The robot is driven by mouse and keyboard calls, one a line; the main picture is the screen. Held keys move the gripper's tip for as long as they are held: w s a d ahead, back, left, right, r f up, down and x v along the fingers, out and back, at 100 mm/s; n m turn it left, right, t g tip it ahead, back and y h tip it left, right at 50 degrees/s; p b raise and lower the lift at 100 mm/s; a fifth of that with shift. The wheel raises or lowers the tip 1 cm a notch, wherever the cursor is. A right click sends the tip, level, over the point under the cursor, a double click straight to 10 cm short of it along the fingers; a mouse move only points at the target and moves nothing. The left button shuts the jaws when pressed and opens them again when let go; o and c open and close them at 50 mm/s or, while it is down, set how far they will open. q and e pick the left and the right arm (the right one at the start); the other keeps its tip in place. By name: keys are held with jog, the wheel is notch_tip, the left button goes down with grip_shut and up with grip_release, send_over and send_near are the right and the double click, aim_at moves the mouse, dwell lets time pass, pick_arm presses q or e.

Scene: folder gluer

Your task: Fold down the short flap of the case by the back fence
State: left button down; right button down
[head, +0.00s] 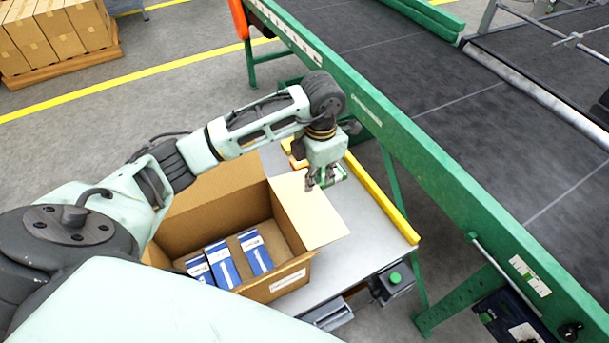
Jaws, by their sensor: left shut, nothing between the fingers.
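The case (268,287) is an open brown carton on a grey metal table, with several blue-and-white boxes (222,264) inside. Its pale flap (309,214), on the side toward the yellow back fence (382,200), stands outward and is not over the opening. Another brown flap (214,187) is raised at the far side. My left gripper (320,187) points down, shut and empty, at the far outer end of the pale flap. I cannot tell whether it touches the flap. My arm hides part of the case's left side. My right gripper is out of view.
A green-framed conveyor (440,165) with a dark belt runs along the right, beyond the fence. Bare table (352,255) lies right of the case. Stacked cartons (58,30) stand far left on a pallet.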

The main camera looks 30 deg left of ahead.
pick_arm(q)
jog(key=s+a, duration=0.2)
jog(key=s, duration=0.1)
jog(key=s+a, duration=0.1)
jog(key=s, duration=0.1)
jog(key=shift+s+a, duration=0.15)
jog(key=shift+s, duration=0.1)
jog(key=shift+s+a, duration=0.25)
jog(key=shift+s, duration=0.3)
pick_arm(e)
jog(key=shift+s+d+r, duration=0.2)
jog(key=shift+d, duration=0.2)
pick_arm(q)
jog(key=shift+s+a+f, duration=0.1)
jog(key=shift+s+a, duration=0.3)
jog(key=shift+s, duration=0.25)
jog(key=shift+s+a, duration=0.4)
jog(key=shift+s, duration=0.25)
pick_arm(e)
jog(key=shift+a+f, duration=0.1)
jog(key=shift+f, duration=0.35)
